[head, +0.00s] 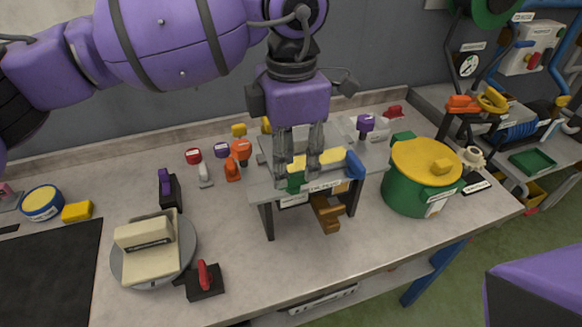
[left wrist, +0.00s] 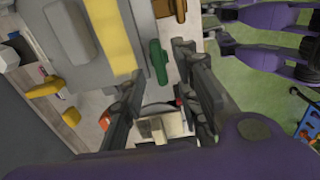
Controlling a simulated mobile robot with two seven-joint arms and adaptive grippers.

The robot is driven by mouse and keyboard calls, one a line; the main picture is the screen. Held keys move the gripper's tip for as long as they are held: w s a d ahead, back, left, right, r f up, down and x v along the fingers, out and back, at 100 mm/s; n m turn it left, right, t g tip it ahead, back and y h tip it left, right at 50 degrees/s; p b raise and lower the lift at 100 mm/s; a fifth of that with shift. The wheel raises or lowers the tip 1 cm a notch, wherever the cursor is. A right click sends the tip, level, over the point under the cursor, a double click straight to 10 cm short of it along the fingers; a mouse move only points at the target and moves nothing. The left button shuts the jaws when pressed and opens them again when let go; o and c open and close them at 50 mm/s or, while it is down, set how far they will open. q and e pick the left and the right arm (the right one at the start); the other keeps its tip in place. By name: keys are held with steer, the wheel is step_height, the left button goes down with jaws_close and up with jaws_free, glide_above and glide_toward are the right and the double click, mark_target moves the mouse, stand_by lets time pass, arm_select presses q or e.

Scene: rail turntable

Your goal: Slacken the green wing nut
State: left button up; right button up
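The green wing nut (head: 295,182) sits at the front edge of a small grey stand (head: 374,171) on the workbench. It also shows in the left wrist view (left wrist: 158,62), upright in the picture beside the stand's plate. My left gripper (head: 298,172) points down over the stand's front edge, with its two fingers apart around the wing nut's place in the picture. In the left wrist view the left gripper (left wrist: 163,38) is open, with the nut showing between the fingers. I cannot tell whether a finger touches it. My right gripper is not in view.
A blue handle (head: 355,165) is at the stand's right front, with a brown part (head: 326,213) below. A green pot with a yellow lid (head: 426,162) stands close on the right. Several knobs and levers lie left of the stand. The bench front is mostly clear.

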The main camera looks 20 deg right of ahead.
mark_target(291, 176)
arm_select(q)
step_height(291, 176, up, 10)
steer(key=shift+f, duration=0.25)
stand_by(0.3)
